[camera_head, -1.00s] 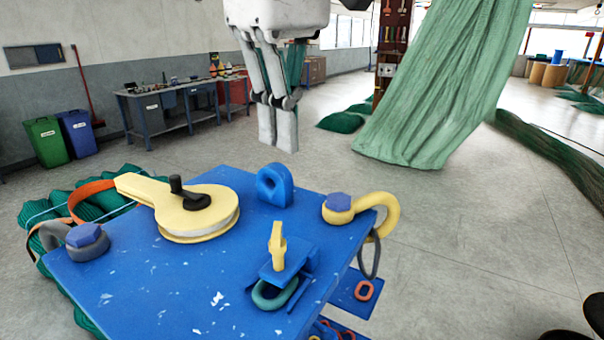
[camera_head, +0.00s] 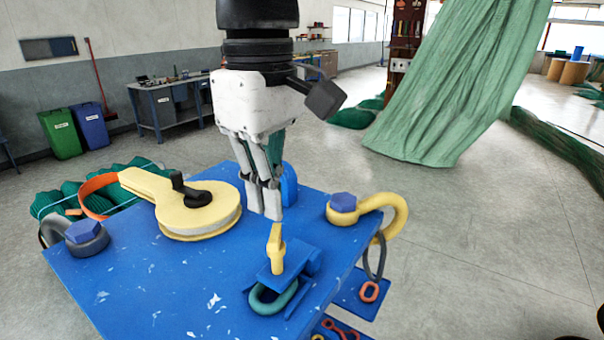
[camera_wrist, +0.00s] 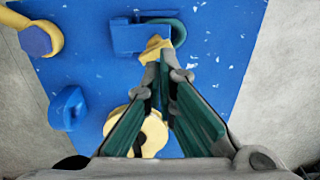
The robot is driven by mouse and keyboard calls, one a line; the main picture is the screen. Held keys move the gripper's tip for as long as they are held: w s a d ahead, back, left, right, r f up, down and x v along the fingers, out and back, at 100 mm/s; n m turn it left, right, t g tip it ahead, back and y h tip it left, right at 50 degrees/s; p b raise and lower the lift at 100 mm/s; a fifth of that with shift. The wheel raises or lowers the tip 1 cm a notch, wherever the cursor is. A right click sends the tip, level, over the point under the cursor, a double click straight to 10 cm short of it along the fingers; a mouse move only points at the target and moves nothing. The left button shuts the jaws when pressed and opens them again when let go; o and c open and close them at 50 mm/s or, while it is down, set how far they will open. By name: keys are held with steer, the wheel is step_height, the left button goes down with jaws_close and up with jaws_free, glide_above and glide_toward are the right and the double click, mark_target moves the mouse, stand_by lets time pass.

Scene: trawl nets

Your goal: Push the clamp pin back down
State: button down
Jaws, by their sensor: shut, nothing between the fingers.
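The clamp pin (camera_head: 276,248) is yellow and stands upright out of a small blue clamp block (camera_head: 306,262) on the blue table. A teal ring (camera_head: 270,300) sits under the block's front. The pin's yellow top also shows in the wrist view (camera_wrist: 155,48), just beyond my fingertips. My gripper (camera_head: 272,212) points down, fingers together and empty, just above and behind the pin in the head view. In the wrist view my gripper (camera_wrist: 165,70) partly covers the pin; I cannot tell whether they touch. The pin's lower end is hidden in the block.
The blue table (camera_head: 170,285) also bears a yellow pulley block (camera_head: 200,212) with a black knob, a blue lug (camera_head: 288,185), a yellow hook with a blue bolt (camera_head: 342,203) and a grey shackle (camera_head: 87,240). The table's front left is clear.

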mark_target(271, 235)
steer(key=shift+f, duration=1.45)
steer(key=shift+f+b, duration=0.3)
steer(key=shift+f, duration=1.35)
steer(key=shift+r, duration=0.1)
steer(key=shift+r, duration=0.1)
